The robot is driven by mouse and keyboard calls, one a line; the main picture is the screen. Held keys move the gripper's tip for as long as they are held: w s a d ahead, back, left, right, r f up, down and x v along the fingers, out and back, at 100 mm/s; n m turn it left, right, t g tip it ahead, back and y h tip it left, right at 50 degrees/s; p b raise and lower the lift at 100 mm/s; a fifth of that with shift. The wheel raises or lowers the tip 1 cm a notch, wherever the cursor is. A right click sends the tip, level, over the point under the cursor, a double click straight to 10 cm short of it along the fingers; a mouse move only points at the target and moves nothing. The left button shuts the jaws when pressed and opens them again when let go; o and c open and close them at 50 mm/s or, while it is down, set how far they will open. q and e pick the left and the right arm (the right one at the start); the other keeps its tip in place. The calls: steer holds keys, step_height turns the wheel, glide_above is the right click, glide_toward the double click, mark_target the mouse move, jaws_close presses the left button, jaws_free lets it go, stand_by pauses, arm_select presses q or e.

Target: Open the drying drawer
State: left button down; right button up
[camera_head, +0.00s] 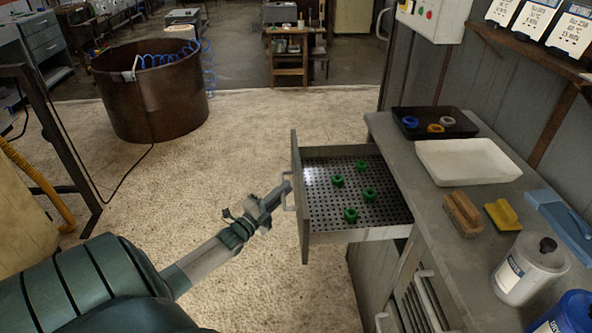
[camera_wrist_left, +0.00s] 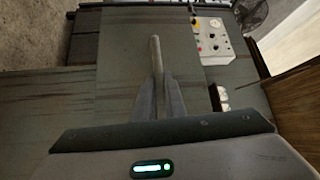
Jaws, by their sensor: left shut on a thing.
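The drying drawer (camera_head: 375,235) stands pulled out to the left from under the workbench in the head view. Its perforated metal floor holds several green ring-shaped parts (camera_head: 369,194). My left gripper (camera_head: 287,190) is at the drawer's front panel (camera_head: 299,205), shut on the drawer handle (camera_head: 290,207). In the left wrist view, the two fingers (camera_wrist_left: 158,95) close around the handle bar (camera_wrist_left: 155,55), with the grey front panel (camera_wrist_left: 115,65) behind it. My right gripper is in neither view.
A large brown tub (camera_head: 150,100) stands at the back left. The floor left of the drawer is clear.

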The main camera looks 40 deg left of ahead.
arm_select(q)
steer(key=shift+s+a+f, duration=0.1)
steer(key=shift+s+a, duration=0.05)
steer(key=shift+s, duration=0.1)
steer(key=c, duration=1.8)
jaws_free()
